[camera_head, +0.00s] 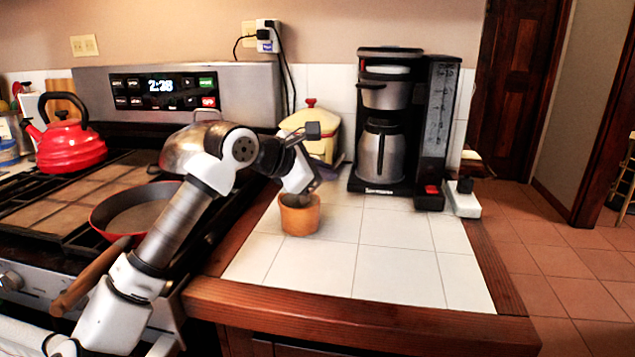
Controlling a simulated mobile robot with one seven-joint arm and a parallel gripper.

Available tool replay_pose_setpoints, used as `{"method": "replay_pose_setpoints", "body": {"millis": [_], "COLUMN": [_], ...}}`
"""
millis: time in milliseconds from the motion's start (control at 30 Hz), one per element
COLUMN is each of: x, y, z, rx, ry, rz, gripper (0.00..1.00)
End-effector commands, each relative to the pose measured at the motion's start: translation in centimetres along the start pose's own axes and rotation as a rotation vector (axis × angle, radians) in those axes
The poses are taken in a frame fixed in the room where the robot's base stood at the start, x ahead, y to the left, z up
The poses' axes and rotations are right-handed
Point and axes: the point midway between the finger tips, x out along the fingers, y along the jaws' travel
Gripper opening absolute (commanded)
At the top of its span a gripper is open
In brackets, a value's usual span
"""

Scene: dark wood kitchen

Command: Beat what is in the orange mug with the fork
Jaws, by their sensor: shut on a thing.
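The orange mug (300,219) stands upright on the white tiled counter, left of the coffee maker. My gripper (303,189) points down right above the mug's opening, its tip close to the rim. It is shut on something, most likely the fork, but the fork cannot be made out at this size. The inside of the mug and what it holds are hidden from this view.
A coffee maker (386,125) stands behind the mug to the right. A yellow container (322,135) is behind my gripper. The stove with a red pan (108,222) and red kettle (72,145) is at left. The tiled counter (395,270) in front is clear.

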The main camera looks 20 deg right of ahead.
Motion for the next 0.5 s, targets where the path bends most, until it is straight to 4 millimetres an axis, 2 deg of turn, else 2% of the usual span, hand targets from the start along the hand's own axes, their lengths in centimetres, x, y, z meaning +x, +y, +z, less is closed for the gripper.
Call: {"method": "replay_pose_setpoints", "body": {"millis": [167,500], "x": [-0.2,-1.5], "y": [0.2,1.6], "z": [0.3,2.6], "rx": [0.0,0.0], "ry": [0.001,0.0], "rz": [0.001,0.0], "gripper": [0.0,0.0]}}
